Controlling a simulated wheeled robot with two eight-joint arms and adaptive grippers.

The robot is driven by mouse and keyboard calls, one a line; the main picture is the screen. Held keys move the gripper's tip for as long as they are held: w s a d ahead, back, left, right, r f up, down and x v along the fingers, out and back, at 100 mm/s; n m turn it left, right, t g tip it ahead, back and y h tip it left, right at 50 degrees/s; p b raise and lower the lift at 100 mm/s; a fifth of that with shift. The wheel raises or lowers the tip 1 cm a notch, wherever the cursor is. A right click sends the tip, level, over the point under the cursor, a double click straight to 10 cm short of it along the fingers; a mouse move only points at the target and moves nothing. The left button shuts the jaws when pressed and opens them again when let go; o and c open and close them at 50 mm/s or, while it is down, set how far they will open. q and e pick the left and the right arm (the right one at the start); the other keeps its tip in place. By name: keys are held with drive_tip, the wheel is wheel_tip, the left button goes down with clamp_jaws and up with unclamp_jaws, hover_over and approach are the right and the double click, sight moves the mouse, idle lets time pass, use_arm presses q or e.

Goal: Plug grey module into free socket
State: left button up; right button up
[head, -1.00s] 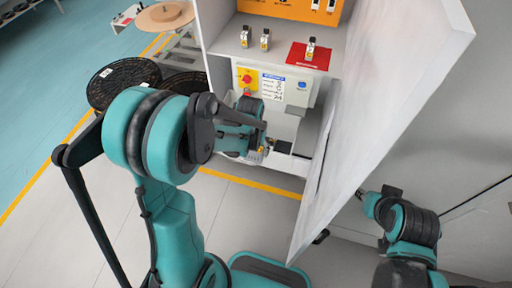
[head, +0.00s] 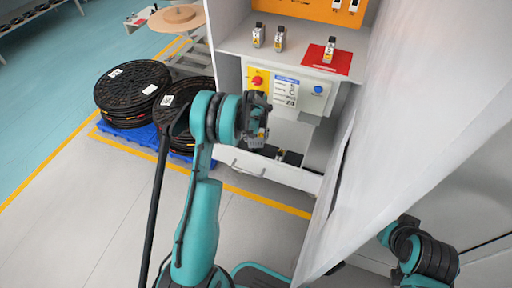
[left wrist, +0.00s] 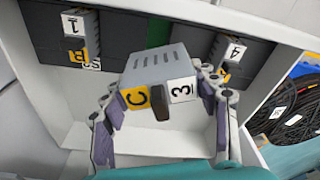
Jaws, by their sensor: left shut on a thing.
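My left gripper (left wrist: 163,98) is shut on a grey module (left wrist: 160,62), with one finger at each side. The module has vent slots, a yellow label with C and a white label with 3. In the left wrist view it is in front of a dark socket row (left wrist: 118,32). A green strip (left wrist: 158,32) shows behind it, between a module labelled 1 (left wrist: 78,35) and one labelled 4 (left wrist: 232,55). I cannot tell whether the held module touches the socket. In the head view the left gripper (head: 260,128) is at the cabinet's lower front. My right gripper is not visible.
Several small modules (head: 279,40) stand on the cabinet shelf, one on a red mat (head: 342,65). A control box (head: 285,92) is below. The open white door (head: 390,130) stands right of my left arm. Black cable reels (head: 130,90) stand on the left.

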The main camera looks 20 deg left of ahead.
sight(256, 144)
use_arm(q)
wheel_tip(256, 144, down, 4)
drive_tip(key=shift+f+b, duration=0.1)
drive_tip(key=shift+b, duration=0.55)
drive_tip(key=shift+f+b, duration=0.5)
drive_tip(key=shift+b, duration=0.05)
drive_tip(key=o, duration=1.3)
drive_tip(key=shift+r, duration=0.1)
drive_tip(key=shift+c, duration=0.2)
